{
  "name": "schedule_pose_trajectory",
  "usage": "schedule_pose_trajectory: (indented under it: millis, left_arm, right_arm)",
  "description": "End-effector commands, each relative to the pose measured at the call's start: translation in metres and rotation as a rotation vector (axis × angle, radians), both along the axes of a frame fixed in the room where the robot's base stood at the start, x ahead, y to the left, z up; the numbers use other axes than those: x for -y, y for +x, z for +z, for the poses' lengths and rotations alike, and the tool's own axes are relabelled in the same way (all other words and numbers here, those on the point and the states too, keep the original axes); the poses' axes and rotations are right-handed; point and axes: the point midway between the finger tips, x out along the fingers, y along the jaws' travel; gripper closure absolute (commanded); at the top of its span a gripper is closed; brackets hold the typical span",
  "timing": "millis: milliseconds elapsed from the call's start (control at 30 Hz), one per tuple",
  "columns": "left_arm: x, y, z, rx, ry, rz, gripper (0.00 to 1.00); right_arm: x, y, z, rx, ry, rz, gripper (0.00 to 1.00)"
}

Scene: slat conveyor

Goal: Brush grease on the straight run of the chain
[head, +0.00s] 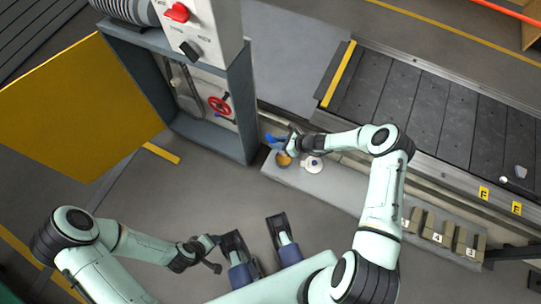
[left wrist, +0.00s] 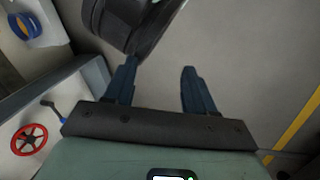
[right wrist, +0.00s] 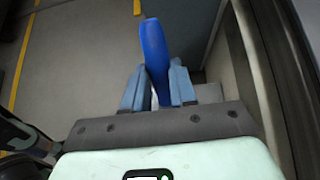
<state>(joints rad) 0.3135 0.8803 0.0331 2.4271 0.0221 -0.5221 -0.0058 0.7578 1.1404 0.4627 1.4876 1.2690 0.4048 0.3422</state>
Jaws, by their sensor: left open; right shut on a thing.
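My right gripper (head: 288,141) is shut on a blue handle (right wrist: 153,50), apparently the brush's, above the ledge by the conveyor. In the right wrist view the handle stands between the fingers (right wrist: 158,78); its bristles cannot be made out. A small pot with yellow-brown contents (head: 283,160) sits on the ledge just below this gripper. Dark straight strips (head: 188,82) show inside the open cabinet, left of the red handwheel (head: 219,105); I cannot tell whether they are the chain. My left gripper (head: 212,254) is open and empty, low at the left, its fingers apart in the left wrist view (left wrist: 158,68).
A white round item (head: 312,164) stands beside the pot on the grey ledge (head: 335,186). The yellow cabinet door (head: 80,110) stands open to the left. The slat conveyor (head: 440,110) lies at the right, with numbered blocks (head: 437,238) in front. The floor before the cabinet is clear.

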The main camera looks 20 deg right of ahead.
Motion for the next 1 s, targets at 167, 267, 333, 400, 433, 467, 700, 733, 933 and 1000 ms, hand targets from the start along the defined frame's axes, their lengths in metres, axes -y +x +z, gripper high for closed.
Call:
schedule_pose_trajectory:
  millis: [167, 267, 333, 400, 433, 467, 700, 733, 933, 1000]
  left_arm:
    - [-0.001, 0.004, -0.003, 0.010, 0.003, 0.003, 0.45]
    - [-0.002, 0.006, -0.005, 0.017, 0.007, 0.005, 0.45]
    - [-0.003, 0.009, -0.007, 0.024, 0.010, 0.007, 0.45]
    - [-0.005, 0.013, -0.010, 0.034, 0.015, 0.013, 0.45]
    - [-0.006, 0.015, -0.012, 0.038, 0.017, 0.014, 0.45]
    - [-0.007, 0.017, -0.014, 0.044, 0.020, 0.017, 0.45]
    - [-0.018, 0.037, -0.030, 0.097, 0.048, 0.039, 0.45]
    - [-0.020, 0.037, -0.034, 0.094, 0.050, 0.042, 0.45]
    - [-0.028, 0.038, -0.051, 0.088, 0.064, 0.054, 0.45]
    - [-0.029, 0.038, -0.053, 0.088, 0.068, 0.056, 0.45]
  right_arm:
    - [0.015, 0.007, 0.003, 0.022, 0.021, -0.029, 1.00]
    - [0.015, 0.008, 0.000, 0.022, 0.022, -0.031, 1.00]
    - [0.015, 0.007, -0.003, 0.022, 0.022, -0.031, 1.00]
    - [0.015, 0.007, -0.007, 0.021, 0.022, -0.030, 1.00]
    - [0.014, 0.007, -0.009, 0.021, 0.022, -0.030, 1.00]
    - [0.014, 0.007, -0.011, 0.021, 0.022, -0.030, 1.00]
    - [0.014, 0.007, -0.033, 0.020, 0.022, -0.030, 1.00]
    - [0.014, 0.007, -0.037, 0.020, 0.022, -0.030, 1.00]
    - [0.014, 0.007, -0.053, 0.021, 0.022, -0.030, 1.00]
    - [0.014, 0.007, -0.056, 0.022, 0.021, -0.029, 1.00]
